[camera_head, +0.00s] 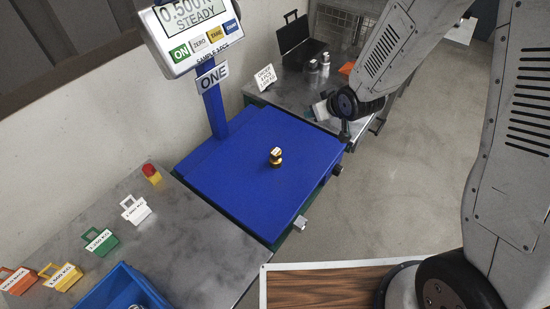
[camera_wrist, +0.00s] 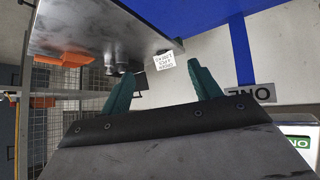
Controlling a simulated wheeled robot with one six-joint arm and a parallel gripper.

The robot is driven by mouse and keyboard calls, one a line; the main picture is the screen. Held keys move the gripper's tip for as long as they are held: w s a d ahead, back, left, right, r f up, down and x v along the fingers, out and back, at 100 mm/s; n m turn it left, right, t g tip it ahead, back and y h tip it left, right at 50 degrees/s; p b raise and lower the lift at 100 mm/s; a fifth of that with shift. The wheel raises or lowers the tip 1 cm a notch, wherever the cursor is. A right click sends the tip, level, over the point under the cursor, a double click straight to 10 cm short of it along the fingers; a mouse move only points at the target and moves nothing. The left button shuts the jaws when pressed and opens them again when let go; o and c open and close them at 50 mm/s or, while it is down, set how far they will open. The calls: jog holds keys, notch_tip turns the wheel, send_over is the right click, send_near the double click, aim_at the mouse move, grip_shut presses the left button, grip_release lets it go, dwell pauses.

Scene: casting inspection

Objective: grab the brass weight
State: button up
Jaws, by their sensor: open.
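The brass weight (camera_head: 276,156) is a small gold-coloured knobbed piece. It stands upright on the blue scale platform (camera_head: 235,165), near its middle. My gripper (camera_head: 320,109) is beyond the platform's far right corner, to the upper right of the weight and well apart from it. In the wrist view its two teal fingers (camera_wrist: 162,72) are spread with nothing between them. The weight does not show in the wrist view. The scale display (camera_head: 195,28) reads about 0.500 and "STEADY", partly cut off at the top.
A back bench holds an order card (camera_head: 266,77), an open black case (camera_head: 300,40) and small metal cylinders (camera_head: 318,65). The "ONE" sign (camera_head: 213,76) hangs on the scale's post.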

jog(key=a+f+n+t+y, duration=0.1)
jog(key=a+f, duration=0.2)
jog(key=f, duration=0.3)
jog(key=a+f+y, duration=0.2)
jog(key=a+f, duration=0.1)
jog(key=f, duration=0.2)
jog(key=n+t+y, duration=0.1)
jog(key=y, duration=0.1)
send_near(273, 152)
jog(key=w+f, duration=0.1)
jog(key=w+a+f, duration=0.1)
jog(key=w+f, duration=0.1)
jog(key=shift+w+f, duration=0.1)
jog(key=shift+w, duration=0.2)
jog(key=x, duration=0.7)
jog(key=shift+w+a, duration=0.2)
jog(key=shift+a, duration=0.15)
jog(key=shift+c, duration=0.2)
